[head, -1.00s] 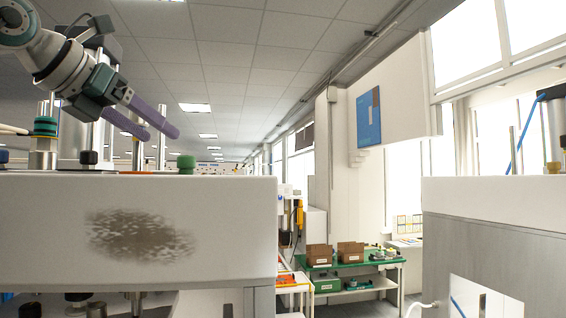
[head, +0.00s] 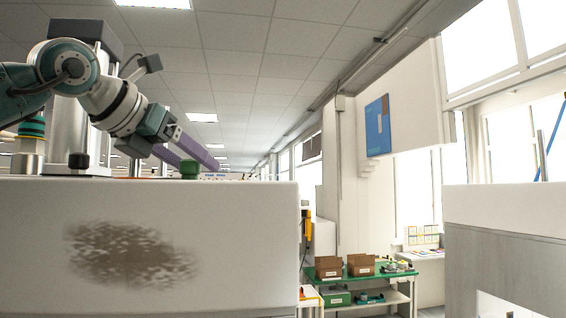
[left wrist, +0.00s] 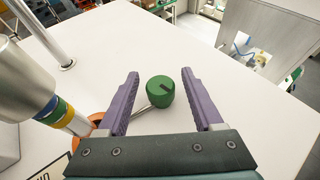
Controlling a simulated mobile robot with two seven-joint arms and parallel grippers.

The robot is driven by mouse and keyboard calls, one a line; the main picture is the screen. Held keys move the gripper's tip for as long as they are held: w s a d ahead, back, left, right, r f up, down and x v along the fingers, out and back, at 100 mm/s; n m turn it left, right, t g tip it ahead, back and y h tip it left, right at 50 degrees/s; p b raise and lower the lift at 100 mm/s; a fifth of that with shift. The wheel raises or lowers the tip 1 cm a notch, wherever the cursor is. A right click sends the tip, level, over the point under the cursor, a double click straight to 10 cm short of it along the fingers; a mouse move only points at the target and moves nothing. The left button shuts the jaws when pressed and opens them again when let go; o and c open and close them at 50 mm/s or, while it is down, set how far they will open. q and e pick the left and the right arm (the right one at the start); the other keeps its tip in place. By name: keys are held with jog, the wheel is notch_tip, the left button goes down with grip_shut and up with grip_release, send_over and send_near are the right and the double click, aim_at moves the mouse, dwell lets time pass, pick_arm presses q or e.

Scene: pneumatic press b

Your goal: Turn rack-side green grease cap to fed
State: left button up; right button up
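A green cap (head: 189,169) stands on top of the white press housing, near its right end. In the left wrist view the fingers of my left gripper (left wrist: 160,73) lie on either side of the cap, with a visible gap on both sides. My right gripper is not in view.
The white housing (head: 240,230) fills the lower left and has a dark worn patch. A metal cylinder with coloured rings (left wrist: 40,95) stands left of the fingers. A black knob (head: 78,162) stands farther left. Another white-topped cabinet (head: 500,205) is at right.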

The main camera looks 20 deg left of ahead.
pick_arm(q)
grip_shut()
dwell(0.3)
jog(key=shift+a+m+h+b, duration=0.15)
jog(key=shift+m+h+b, duration=0.3)
jog(key=shift+m+h, duration=0.2)
jog(key=shift+m+g+h, duration=0.3)
jog(key=shift+m+h, duration=0.65)
jog(key=shift+h, duration=0.2)
